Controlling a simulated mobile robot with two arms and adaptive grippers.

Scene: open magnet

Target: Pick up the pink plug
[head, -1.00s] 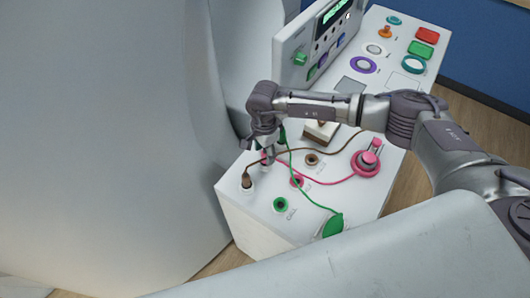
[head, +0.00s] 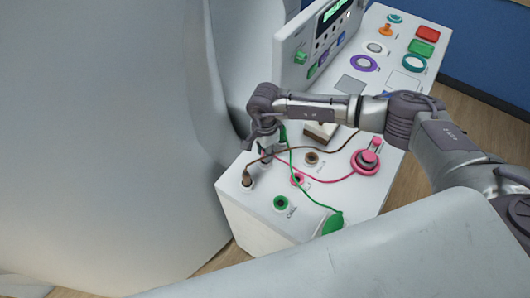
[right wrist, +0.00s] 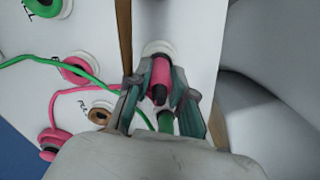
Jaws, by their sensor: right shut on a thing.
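The pink plug (right wrist: 161,72) is between the two fingers of my right gripper (right wrist: 158,100) in the right wrist view, in front of a white ring socket (right wrist: 158,48). I cannot tell whether its tip is fully clear of that socket. In the head view my right gripper (head: 264,150) points down just above the white socket (head: 266,164), and its fingers hide most of the plug. The pink cable (head: 325,181) runs from there to a pink round holder (head: 366,162). My left gripper is not in view.
A brown plug (head: 247,181) stands at the panel's left edge. Pink (head: 297,179), brown (head: 311,159) and green (head: 281,203) ring sockets lie nearby. A green cable (head: 302,183) runs close beside my gripper. The large white machine body (head: 120,130) rises on the left.

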